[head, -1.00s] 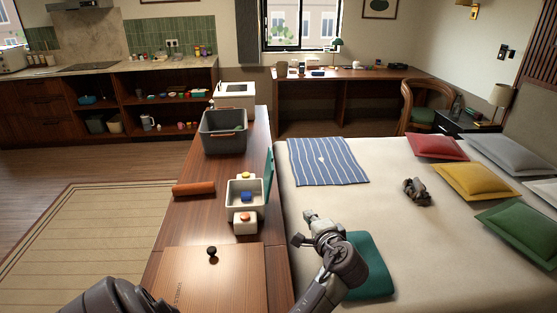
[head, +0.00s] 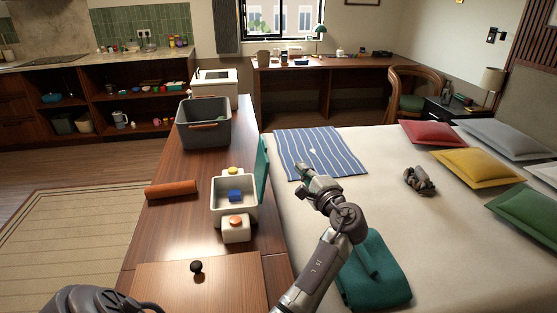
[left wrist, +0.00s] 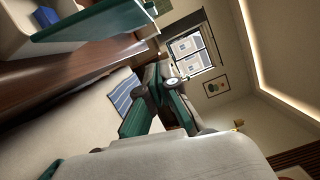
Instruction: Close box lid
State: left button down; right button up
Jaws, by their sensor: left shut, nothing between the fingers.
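A small white box (head: 221,207) stands on the wooden counter, with a blue block (head: 235,196) inside. Its teal lid (head: 262,172) stands open and upright along the box's right side. In the left wrist view, the lid (left wrist: 90,22) crosses the top left, beside part of the white box (left wrist: 12,35). My left gripper (head: 304,171) is shut and empty. It is over the bed's edge, to the right of the lid and apart from it. My right gripper is not in view.
A grey bin (head: 203,130) stands behind the box on the counter (head: 165,220). A white block with an orange button (head: 236,231) is in front, and a brown roll (head: 171,189) lies left. The bed (head: 440,250) carries a folded teal cloth (head: 375,275) and a striped cloth (head: 320,153).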

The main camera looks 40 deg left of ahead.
aim_at(261, 166)
pick_arm(q)
jog(key=a+r+p, duration=0.1)
jog(key=a, duration=1)
jog(key=shift+w+r, duration=0.15)
jog(key=shift+w, duration=0.3)
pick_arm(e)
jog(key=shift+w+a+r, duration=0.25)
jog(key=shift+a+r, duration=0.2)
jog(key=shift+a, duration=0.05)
pick_arm(q)
jog(key=shift+s+a, duration=0.1)
jog(key=shift+a, duration=0.1)
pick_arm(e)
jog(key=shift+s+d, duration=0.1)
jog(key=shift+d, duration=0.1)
